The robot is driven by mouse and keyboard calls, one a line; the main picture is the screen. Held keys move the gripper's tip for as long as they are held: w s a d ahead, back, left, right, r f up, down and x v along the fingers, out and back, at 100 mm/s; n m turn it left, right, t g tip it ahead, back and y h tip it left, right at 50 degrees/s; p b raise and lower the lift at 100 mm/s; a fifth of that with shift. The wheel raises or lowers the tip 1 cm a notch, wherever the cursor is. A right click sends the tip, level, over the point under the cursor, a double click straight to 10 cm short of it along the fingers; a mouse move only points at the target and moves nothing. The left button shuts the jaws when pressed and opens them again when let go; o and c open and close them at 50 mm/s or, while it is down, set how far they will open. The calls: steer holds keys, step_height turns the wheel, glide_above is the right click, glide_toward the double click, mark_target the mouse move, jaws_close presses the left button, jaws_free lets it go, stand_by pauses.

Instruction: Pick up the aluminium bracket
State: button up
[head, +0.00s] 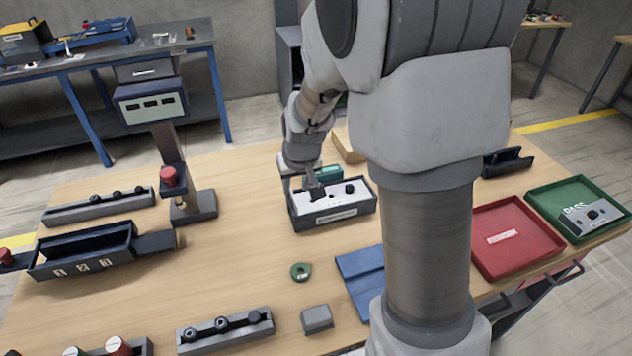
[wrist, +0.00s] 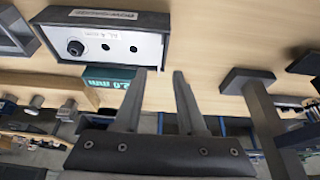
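A pale metal plate (head: 348,192) with small holes and a black knob sits in a dark box-shaped fixture (head: 336,216) at mid-table. It also shows in the wrist view (wrist: 122,46), marked with small text. A grey metal piece (head: 600,214) with a dark round hole lies in the green tray. I cannot tell for sure which of these is the aluminium bracket. My gripper (head: 315,192) is over the left part of the fixture in the head view. In the wrist view my gripper (wrist: 160,72) is open and empty, its fingertips near the fixture's end.
The green PASS tray (head: 545,193) and a red tray (head: 486,266) stand at the right. A post with a red knob (head: 170,177) stands left of the fixture. A green ring (head: 300,272), a grey block (head: 317,319) and a blue mat (head: 355,273) lie in front.

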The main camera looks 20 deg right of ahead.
mark_target(294, 198)
steer(key=shift+x, duration=3.2)
steer(key=shift+r, duration=0.1)
jaws_close()
steer(key=shift+w, duration=0.1)
